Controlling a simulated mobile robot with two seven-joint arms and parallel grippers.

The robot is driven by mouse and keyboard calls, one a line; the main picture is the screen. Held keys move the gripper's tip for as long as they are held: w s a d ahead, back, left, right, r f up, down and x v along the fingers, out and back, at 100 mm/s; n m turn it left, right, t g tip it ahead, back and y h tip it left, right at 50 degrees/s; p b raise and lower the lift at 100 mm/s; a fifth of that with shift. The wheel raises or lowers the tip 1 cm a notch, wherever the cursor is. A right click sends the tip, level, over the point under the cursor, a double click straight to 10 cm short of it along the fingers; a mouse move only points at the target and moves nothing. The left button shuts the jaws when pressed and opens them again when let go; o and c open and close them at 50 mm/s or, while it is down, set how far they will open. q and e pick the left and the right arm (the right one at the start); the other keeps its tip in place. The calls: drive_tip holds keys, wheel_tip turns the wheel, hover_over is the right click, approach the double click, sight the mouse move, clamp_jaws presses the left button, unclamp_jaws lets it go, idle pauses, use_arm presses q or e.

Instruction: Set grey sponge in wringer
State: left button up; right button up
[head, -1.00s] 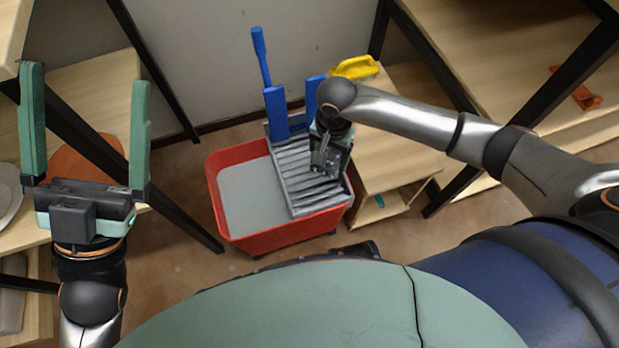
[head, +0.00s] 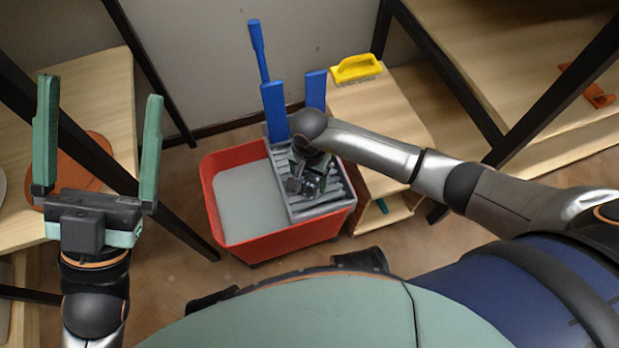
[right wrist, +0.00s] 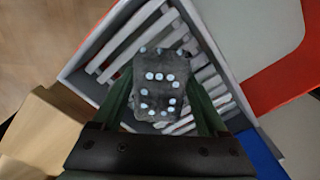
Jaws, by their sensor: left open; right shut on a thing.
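The grey sponge (right wrist: 160,75), dark with pale spots, is between the green fingers of my right gripper (right wrist: 165,92) in the right wrist view. The wringer (head: 285,157) is a grey slatted tray with blue uprights, set on the right part of a red bucket. My right gripper (head: 312,184) is shut on the sponge directly over the wringer's slats. The wringer (right wrist: 122,38) also shows around the sponge in the right wrist view. I cannot tell whether the sponge touches the slats. In the head view my gripper hides most of it. My left gripper (head: 98,190) is open and empty at the left.
The red bucket (head: 208,180) holds grey liquid on its left side. A yellow brush (head: 357,68) lies on a wooden stand (head: 385,115) at the right. Wooden shelves with black posts stand on both sides. A terracotta round thing (head: 95,150) is on the left shelf.

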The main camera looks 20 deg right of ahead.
drive_tip(key=shift+f, duration=0.2)
drive_tip(key=o, duration=1.2)
drive_tip(key=shift+r, duration=0.1)
